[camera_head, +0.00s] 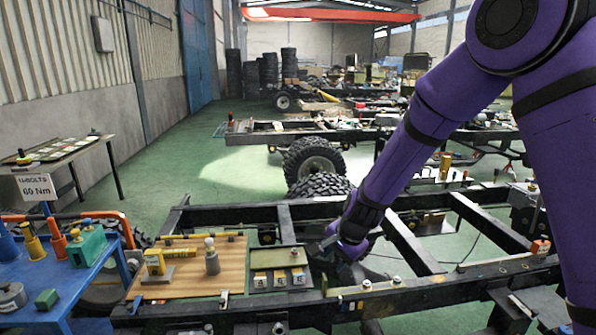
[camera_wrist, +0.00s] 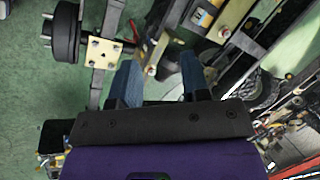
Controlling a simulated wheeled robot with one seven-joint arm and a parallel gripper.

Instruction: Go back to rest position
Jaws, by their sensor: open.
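My gripper (camera_wrist: 160,82) shows in the wrist view with its two blue-grey fingers apart and nothing between them. In the head view my purple arm reaches down from the upper right, and my gripper (camera_head: 330,262) is low over the black chassis frame (camera_head: 408,245), just right of a small tray with marked blocks (camera_head: 283,280). Its fingertips are dark and partly hidden there, so I cannot tell whether it touches anything. In the wrist view a brake drum or hub (camera_wrist: 66,32) and a bolted plate (camera_wrist: 103,50) lie below and to the left.
A wooden board (camera_head: 195,268) with a yellow block and a grey peg-like part rests on the frame. Tyres (camera_head: 312,160) lie behind the frame. Green floor (camera_head: 225,180) is open beyond.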

